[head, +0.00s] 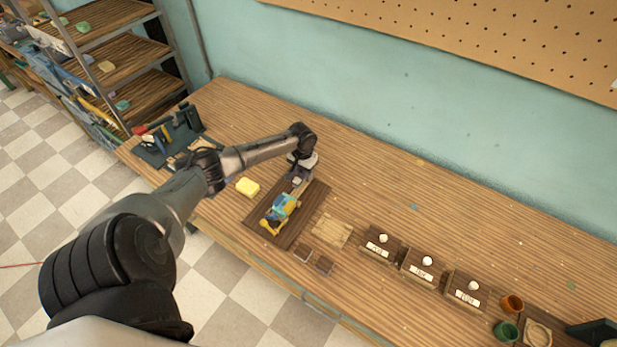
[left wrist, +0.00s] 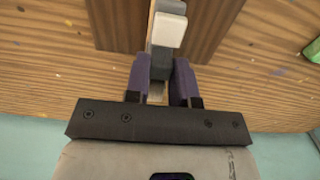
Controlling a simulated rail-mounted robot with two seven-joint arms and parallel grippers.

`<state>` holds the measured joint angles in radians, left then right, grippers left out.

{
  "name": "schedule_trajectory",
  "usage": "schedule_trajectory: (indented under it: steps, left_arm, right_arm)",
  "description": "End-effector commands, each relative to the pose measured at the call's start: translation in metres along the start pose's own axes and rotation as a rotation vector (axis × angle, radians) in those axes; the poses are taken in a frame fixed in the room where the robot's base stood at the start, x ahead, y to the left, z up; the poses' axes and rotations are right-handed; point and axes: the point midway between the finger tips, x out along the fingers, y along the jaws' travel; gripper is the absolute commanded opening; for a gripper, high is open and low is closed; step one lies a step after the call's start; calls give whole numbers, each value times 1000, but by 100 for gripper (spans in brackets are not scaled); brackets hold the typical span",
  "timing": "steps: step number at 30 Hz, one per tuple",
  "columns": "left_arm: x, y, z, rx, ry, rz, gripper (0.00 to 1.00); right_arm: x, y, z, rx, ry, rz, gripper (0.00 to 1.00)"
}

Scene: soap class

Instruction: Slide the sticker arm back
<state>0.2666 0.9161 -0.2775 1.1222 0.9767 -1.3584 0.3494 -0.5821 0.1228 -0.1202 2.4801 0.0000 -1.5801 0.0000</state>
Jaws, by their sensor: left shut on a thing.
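The sticker arm, a grey bar with a pale block at its end (left wrist: 168,32), runs between my fingers in the left wrist view. My left gripper (left wrist: 159,84) is shut on it, one purple finger on each side. In the head view my left gripper (head: 297,180) is at the far end of a dark wooden board (head: 259,220). A yellow and blue device (head: 281,207) sits on the near part of that board. Most of the sticker arm is hidden or too small to make out in the head view. My right gripper is not in view.
A yellow block (head: 248,187) lies left of the board. A pale square mat (head: 331,231) and several labelled wooden boxes (head: 381,247) stand to the right. A dark tool holder (head: 170,140) is at the table's left end. The table behind the board is mostly clear.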

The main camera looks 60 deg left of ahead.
Motion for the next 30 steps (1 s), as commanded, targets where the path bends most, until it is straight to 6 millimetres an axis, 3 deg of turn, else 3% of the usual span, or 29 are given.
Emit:
schedule_trajectory:
  steps: [6,7,15,23,30]
  left_arm:
    - [3,0,-1,1,9,-2,0]
    - [3,0,-1,1,9,-2,24]
    - [2,0,-1,1,7,-1,49]
    - [0,0,-1,1,6,-1,49]
    - [-31,0,-1,3,8,-1,49]
  right_arm:
    - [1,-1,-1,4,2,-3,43]
    - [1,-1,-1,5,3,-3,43]
    - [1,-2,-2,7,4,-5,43]
    - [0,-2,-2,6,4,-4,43]
    - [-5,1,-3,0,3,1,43]
